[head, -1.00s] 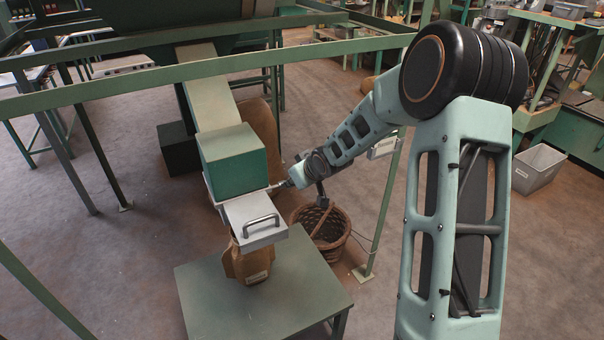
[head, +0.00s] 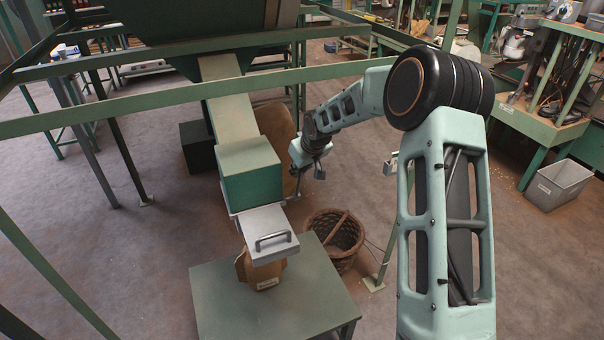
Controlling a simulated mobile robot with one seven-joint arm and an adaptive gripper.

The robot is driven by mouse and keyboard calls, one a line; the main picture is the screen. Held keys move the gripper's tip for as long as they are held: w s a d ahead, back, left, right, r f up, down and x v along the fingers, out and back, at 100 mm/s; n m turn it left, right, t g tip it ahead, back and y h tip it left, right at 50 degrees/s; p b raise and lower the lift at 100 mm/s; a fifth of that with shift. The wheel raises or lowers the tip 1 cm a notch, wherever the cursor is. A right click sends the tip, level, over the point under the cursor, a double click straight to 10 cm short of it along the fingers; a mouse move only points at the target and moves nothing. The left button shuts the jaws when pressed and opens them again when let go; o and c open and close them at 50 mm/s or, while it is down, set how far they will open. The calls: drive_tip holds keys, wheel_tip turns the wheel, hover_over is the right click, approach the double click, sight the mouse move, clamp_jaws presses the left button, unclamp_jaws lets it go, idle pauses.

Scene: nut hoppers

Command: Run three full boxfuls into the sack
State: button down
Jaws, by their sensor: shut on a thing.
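The green measuring box (head: 250,178) sits at the lower end of a pale sloping chute (head: 228,100). A pale metal outlet with a grey bar handle (head: 270,240) juts from beneath the box toward the front. A brown sack (head: 264,274) with a small label stands under this outlet on the green table. The outlet hides its mouth. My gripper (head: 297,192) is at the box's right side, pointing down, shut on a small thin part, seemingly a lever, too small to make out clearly. The inside of the box and its fill are hidden.
A wicker basket (head: 335,240) stands on the floor right of the green table (head: 225,312). Green frame rails (head: 180,98) cross above the chute. A dark box (head: 197,148) and a large brown rounded thing (head: 274,122) stand behind. A grey bin (head: 558,185) is at far right.

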drive_tip(key=shift+w+r, duration=0.2)
drive_tip(key=shift+w, duration=0.15)
drive_tip(key=c, duration=1.6)
unclamp_jaws()
drive_tip(key=shift+f, duration=0.15)
drive_tip(key=shift+s, duration=0.1)
drive_tip(key=v, duration=1.2)
